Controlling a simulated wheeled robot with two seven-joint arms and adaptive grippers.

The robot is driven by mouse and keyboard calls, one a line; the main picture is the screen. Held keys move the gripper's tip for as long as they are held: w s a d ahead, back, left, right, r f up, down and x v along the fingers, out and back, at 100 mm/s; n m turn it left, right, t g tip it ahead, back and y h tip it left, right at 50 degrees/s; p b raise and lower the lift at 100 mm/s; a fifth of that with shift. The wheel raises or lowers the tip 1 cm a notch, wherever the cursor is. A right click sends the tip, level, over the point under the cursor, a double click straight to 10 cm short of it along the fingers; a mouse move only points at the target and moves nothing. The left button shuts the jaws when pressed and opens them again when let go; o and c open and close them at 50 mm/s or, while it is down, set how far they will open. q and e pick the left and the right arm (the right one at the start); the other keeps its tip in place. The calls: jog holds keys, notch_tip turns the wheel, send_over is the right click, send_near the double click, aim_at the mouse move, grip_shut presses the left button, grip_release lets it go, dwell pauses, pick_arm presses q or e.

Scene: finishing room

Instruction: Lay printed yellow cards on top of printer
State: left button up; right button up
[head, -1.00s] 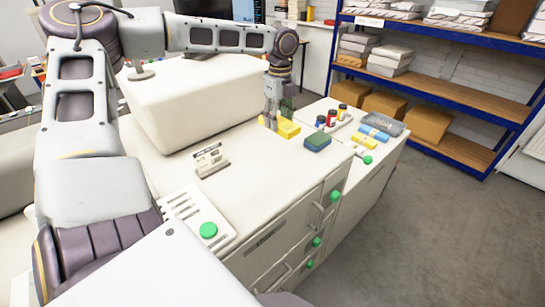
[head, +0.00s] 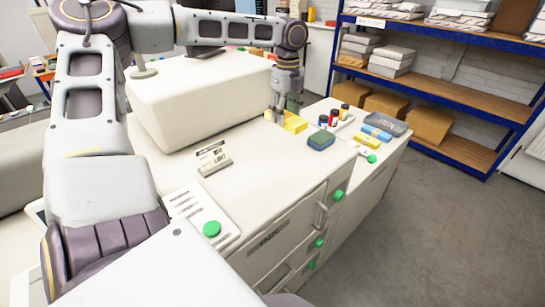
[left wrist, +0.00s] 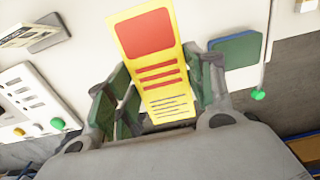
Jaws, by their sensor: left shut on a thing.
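The yellow cards (head: 295,123), printed with a red block and red lines, are at my left gripper (head: 281,112), low over the far right part of the white printer's top (head: 255,160). In the left wrist view the cards (left wrist: 152,60) stand between the green pads of my left gripper (left wrist: 160,100), which is shut on them. I cannot tell whether the cards touch the printer top. My right gripper is not in view.
A blue-green pad (head: 321,140) lies close to the cards. A small sign (head: 212,158) and a panel with a green button (head: 211,229) are nearer. A side cabinet holds small bottles (head: 334,117). The middle of the printer top is clear.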

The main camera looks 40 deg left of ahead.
pick_arm(q)
jog(key=shift+r+b, duration=0.2)
jog(key=shift+b, duration=0.15)
jog(key=shift+r+b, duration=0.1)
jog(key=shift+b, duration=0.5)
jog(key=shift+s+d+b, duration=0.15)
jog(key=shift+s+b, duration=0.1)
jog(key=shift+b, duration=0.3)
jog(key=shift+s+d+f+n+b, duration=0.25)
jog(key=shift+s+f, duration=0.1)
jog(key=shift+s, duration=0.15)
jog(key=shift+s+d+f+n+b, duration=0.1)
jog(key=shift+s+d+f+n, duration=0.15)
jog(key=shift+s, duration=0.25)
jog(key=n, duration=0.1)
jog(key=s+n, duration=0.1)
jog(key=f+n, duration=0.1)
jog(key=shift+s+d, duration=0.25)
jog(key=shift+s, duration=0.05)
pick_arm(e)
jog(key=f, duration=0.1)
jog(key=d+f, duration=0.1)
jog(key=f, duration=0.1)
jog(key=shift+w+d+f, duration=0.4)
pick_arm(q)
jog(key=shift+n, duration=0.3)
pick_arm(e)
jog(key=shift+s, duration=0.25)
